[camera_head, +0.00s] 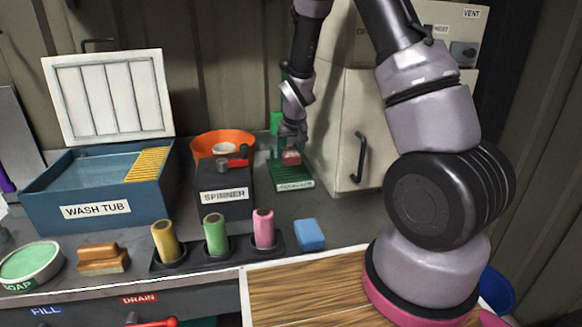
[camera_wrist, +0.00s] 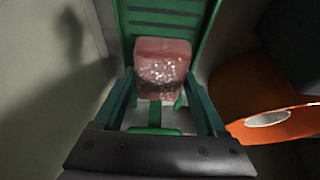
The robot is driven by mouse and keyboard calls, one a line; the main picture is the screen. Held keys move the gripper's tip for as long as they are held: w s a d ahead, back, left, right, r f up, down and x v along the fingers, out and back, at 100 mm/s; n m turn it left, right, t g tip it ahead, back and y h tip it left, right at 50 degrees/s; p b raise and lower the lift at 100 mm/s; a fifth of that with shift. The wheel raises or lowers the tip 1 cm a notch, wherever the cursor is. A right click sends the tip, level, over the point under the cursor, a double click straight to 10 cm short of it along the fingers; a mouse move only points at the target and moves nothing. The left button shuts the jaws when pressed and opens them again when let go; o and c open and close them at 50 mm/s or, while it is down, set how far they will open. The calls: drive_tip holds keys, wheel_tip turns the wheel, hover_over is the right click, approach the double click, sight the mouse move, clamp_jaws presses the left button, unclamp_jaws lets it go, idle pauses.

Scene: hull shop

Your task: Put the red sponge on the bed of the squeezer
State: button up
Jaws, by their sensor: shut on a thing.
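The red sponge (camera_head: 291,157) is a small block. It also shows in the wrist view (camera_wrist: 162,65), where it looks pinkish red with a speckled near face. My gripper (camera_head: 291,140) is shut on it, with one finger on each side of the sponge. The squeezer (camera_head: 293,183) is a green frame with a labelled front and an upright green back. The sponge is over the squeezer's bed, and its green slatted part (camera_wrist: 160,18) shows behind the sponge in the wrist view. I cannot tell whether the sponge touches the bed, as its underside is hidden.
The spinner (camera_head: 226,190) with its orange bowl (camera_head: 222,142) stands close left of the squeezer. A pale cabinet (camera_head: 345,130) with a black handle stands close right. The wash tub (camera_head: 95,190) is farther left. Several coloured rollers and a blue sponge (camera_head: 309,234) are in front.

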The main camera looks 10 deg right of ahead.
sight(291, 176)
drive_tip(key=shift+f, duration=2.7)
drive_tip(key=shift+f, duration=0.15)
drive_tip(key=o, duration=1.1)
drive_tip(key=shift+o, duration=0.2)
drive_tip(key=v, duration=1.2)
drive_tip(key=shift+s, duration=0.15)
